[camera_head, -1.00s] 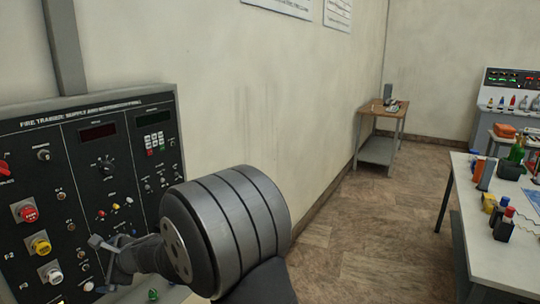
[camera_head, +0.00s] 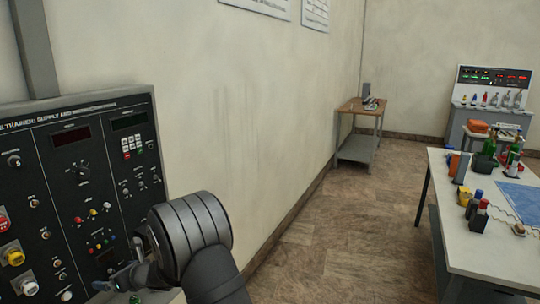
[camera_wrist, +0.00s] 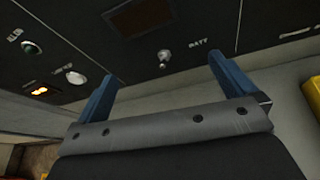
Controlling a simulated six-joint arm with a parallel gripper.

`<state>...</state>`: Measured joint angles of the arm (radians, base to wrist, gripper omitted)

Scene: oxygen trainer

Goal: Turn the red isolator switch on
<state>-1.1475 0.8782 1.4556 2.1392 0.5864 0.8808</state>
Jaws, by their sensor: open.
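The red isolator switch cannot be made out in the current views. In the head view the panel's left part is cut off by the frame edge. My gripper (camera_head: 118,268) is low in front of the trainer panel (camera_head: 75,135); its jaws are small there. In the wrist view my gripper (camera_wrist: 165,72) is open, with two blue fingers apart and nothing between them. A small toggle switch (camera_wrist: 165,57) marked BATT shows beyond the gap. I cannot tell if any finger touches the panel.
A red button (camera_head: 3,223) is partly cut off at the panel's left edge, above a yellow button (camera_head: 13,255). In the wrist view a glowing orange piece (camera_wrist: 41,90) sits at left. A cluttered table (camera_head: 490,255) stands at right. The floor between (camera_head: 345,225) is clear.

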